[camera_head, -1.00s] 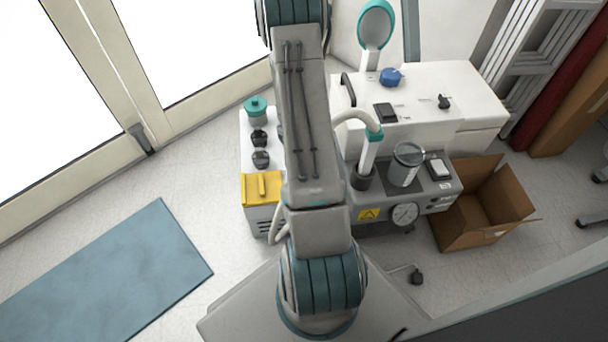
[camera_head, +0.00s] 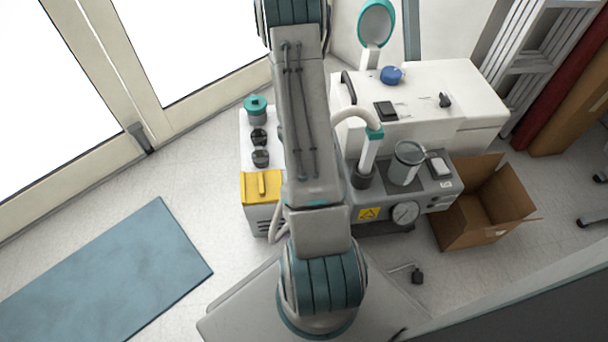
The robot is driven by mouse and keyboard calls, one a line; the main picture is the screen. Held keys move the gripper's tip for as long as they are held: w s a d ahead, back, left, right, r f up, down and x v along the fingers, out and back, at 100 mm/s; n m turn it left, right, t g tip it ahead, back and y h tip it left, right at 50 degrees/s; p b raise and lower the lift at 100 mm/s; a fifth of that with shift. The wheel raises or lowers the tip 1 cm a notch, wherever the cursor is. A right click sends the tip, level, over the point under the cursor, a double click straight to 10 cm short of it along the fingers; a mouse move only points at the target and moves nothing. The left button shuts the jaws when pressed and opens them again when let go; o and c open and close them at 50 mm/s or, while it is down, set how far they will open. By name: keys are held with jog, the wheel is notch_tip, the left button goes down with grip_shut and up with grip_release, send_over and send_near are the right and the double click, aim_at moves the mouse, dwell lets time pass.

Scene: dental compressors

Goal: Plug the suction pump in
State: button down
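A grey unit with a round gauge, a clear jar and a hose handle, which looks like the suction pump (camera_head: 432,196), stands on the floor right of my arm. A small dark piece on a thin cord, perhaps its plug (camera_head: 417,276), lies on the floor in front of it. I cannot tell where the cord leads, and I see no socket clearly. My arm crosses the middle of the view and hides part of the units. My gripper is out of view.
A white unit (camera_head: 470,95) stands behind the pump. A white unit with a yellow front (camera_head: 262,188) stands left of my arm. An open cardboard box (camera_head: 485,205) is beside the pump at right. A blue mat (camera_head: 105,275) lies at left; pale floor around it is clear.

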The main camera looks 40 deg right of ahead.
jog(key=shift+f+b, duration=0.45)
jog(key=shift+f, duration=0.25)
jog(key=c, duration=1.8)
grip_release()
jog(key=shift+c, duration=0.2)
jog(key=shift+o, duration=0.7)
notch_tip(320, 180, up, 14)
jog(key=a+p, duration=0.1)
jog(key=p, duration=0.6)
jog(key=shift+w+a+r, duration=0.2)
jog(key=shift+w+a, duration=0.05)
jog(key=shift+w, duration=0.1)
